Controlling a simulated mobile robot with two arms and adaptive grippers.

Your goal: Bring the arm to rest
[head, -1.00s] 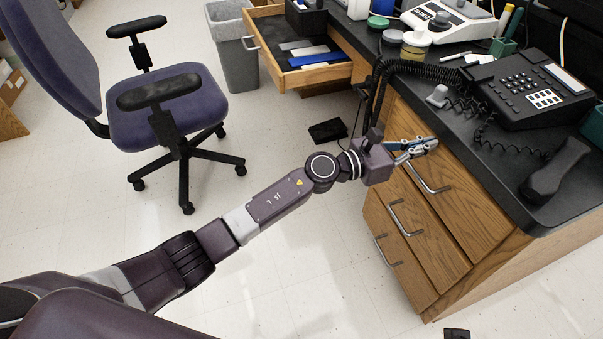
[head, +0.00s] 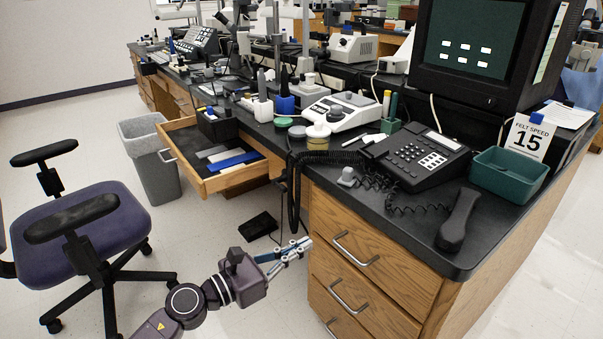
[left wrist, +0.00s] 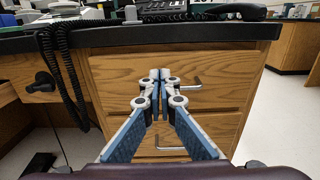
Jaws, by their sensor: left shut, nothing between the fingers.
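My left arm comes in at the bottom of the head view. Its gripper (head: 291,251) is shut and empty, in the air in front of the wooden drawer front (head: 345,245), below the desk top's edge. In the left wrist view the fingertips (left wrist: 160,76) meet in front of the drawers, with nothing between them. I cannot tell the exact gap to the wood. My right gripper is not in view.
A black desk (head: 420,230) holds a telephone (head: 417,155), its handset (head: 459,219) off the cradle, and a green bin (head: 508,174). Coiled cords (head: 295,190) hang over the edge. An open drawer (head: 222,170) juts out. An office chair (head: 90,220) stands left; a black object (head: 258,226) lies on the floor.

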